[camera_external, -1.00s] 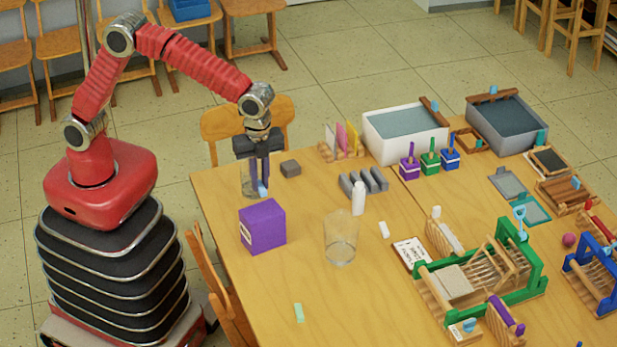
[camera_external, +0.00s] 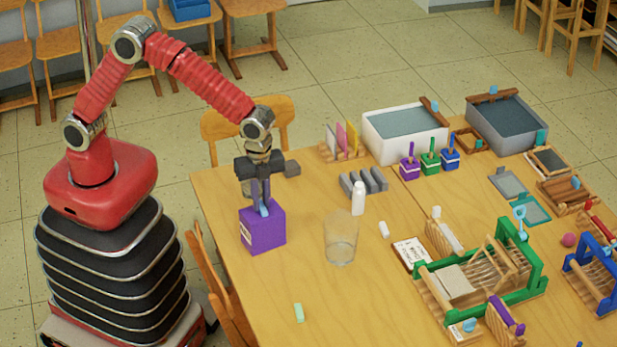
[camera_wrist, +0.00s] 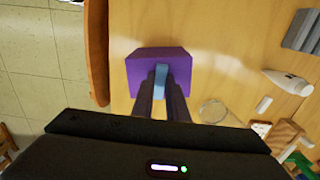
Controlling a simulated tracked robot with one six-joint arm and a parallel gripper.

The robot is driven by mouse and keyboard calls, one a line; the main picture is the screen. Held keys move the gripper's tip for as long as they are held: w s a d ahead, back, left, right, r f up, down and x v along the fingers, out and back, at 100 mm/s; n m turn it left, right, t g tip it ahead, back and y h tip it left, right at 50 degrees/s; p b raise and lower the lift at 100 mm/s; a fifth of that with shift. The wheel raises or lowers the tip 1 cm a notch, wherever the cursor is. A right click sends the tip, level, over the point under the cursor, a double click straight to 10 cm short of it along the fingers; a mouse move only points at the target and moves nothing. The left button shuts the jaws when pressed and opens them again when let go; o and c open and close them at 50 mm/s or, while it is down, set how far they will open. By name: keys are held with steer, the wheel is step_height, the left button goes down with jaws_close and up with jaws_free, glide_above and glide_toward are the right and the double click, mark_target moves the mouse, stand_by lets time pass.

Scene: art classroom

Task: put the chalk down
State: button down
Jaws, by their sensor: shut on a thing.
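A blue stick of chalk (camera_external: 264,209) is pinched between the fingers of my gripper (camera_external: 261,203). It also shows between the fingertips in the wrist view (camera_wrist: 161,76). A purple box (camera_external: 263,236) stands near the left edge of the table; in the external view the fingers and chalk overlap its upper part. In the wrist view the purple box (camera_wrist: 141,62) lies behind the chalk tip. I cannot tell whether the chalk touches the box.
A clear glass (camera_external: 341,241) and a white bottle (camera_external: 358,199) stand right of the box. A pale green stick (camera_external: 299,313) and a white piece (camera_external: 384,230) lie on the wooden table (camera_external: 345,310). The front left of the table is mostly bare.

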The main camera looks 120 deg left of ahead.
mark_target(261, 205)
steer(key=shift+f, duration=0.1)
steer(key=c, duration=1.7)
jaws_free()
steer(key=shift+c, duration=0.2)
step_height(261, 205, up, 12)
steer(key=shift+r, duration=0.2)
